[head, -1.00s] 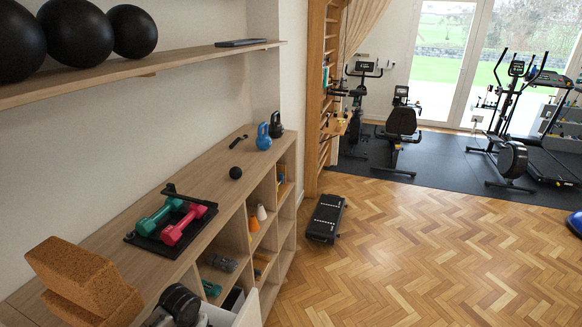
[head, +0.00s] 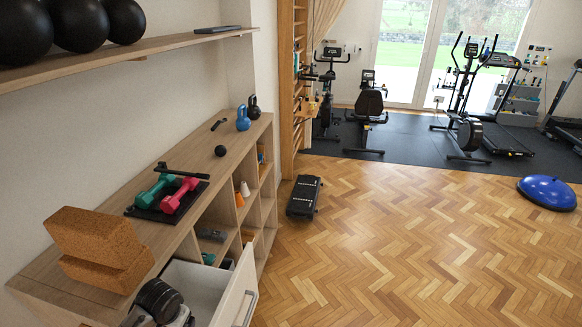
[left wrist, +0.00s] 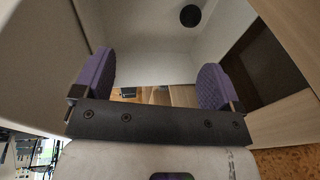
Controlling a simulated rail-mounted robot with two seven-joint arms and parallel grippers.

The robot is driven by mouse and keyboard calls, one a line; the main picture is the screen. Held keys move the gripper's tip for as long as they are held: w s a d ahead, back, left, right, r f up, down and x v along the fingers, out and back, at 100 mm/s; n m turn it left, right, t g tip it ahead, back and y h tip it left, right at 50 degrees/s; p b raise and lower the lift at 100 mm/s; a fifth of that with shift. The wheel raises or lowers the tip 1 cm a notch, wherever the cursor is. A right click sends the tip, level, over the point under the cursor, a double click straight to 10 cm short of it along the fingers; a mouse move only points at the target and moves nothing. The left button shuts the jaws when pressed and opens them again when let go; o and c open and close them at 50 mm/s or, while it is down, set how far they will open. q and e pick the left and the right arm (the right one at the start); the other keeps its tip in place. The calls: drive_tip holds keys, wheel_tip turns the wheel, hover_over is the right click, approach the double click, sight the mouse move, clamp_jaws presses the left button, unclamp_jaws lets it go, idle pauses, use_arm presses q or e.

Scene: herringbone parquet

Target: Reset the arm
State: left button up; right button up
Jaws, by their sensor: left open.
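My left gripper (left wrist: 155,68) is open in the left wrist view, its two purple pads wide apart with nothing held between them. Pale walls and wood-coloured panels surround it, and a small dark round thing (left wrist: 190,15) shows beyond it; I cannot tell what that is. In the head view, part of my left arm (head: 160,298) shows at the bottom left, in front of the cabinet, and its fingers are not visible there. A white drawer (head: 205,281) stands pulled out of the wooden cabinet, close to this arm. My right gripper is in neither view.
Cork blocks (head: 98,242), green and pink dumbbells (head: 180,191) and kettlebells (head: 243,120) stand on the cabinet top (head: 110,203). A shelf (head: 120,57) with black balls hangs above. A black step (head: 304,196) lies on the floor. The parquet (head: 400,240) is mostly clear.

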use_arm(q)
drive_tip(key=w+d+r+m+t, duration=0.1)
drive_tip(key=d+r+m+t, duration=0.3)
drive_tip(key=r, duration=0.7)
drive_tip(key=s+d+r+n+t, duration=0.1)
drive_tip(key=s+d+r+t, duration=0.1)
drive_tip(key=s+d+t, duration=0.35)
drive_tip(key=s+d+f+n+g+h, duration=0.1)
drive_tip(key=s+f+g, duration=0.3)
drive_tip(key=s, duration=0.6)
drive_tip(key=s+d+f+n+g, duration=0.1)
drive_tip(key=s+f, duration=0.6)
drive_tip(key=s, duration=0.3)
drive_tip(key=s+d+f+n+g+h, duration=0.1)
drive_tip(key=s+f+g, duration=0.3)
drive_tip(key=s, duration=0.6)
wheel_tip(320, 180, up, 16)
drive_tip(key=t+p, duration=0.1)
drive_tip(key=p, duration=1.6)
drive_tip(key=shift+w+a, duration=0.2)
drive_tip(key=shift+w, duration=0.05)
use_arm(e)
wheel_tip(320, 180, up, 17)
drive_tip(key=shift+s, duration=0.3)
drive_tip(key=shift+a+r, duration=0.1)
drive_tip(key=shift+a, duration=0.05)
use_arm(q)
drive_tip(key=shift+c, duration=0.4)
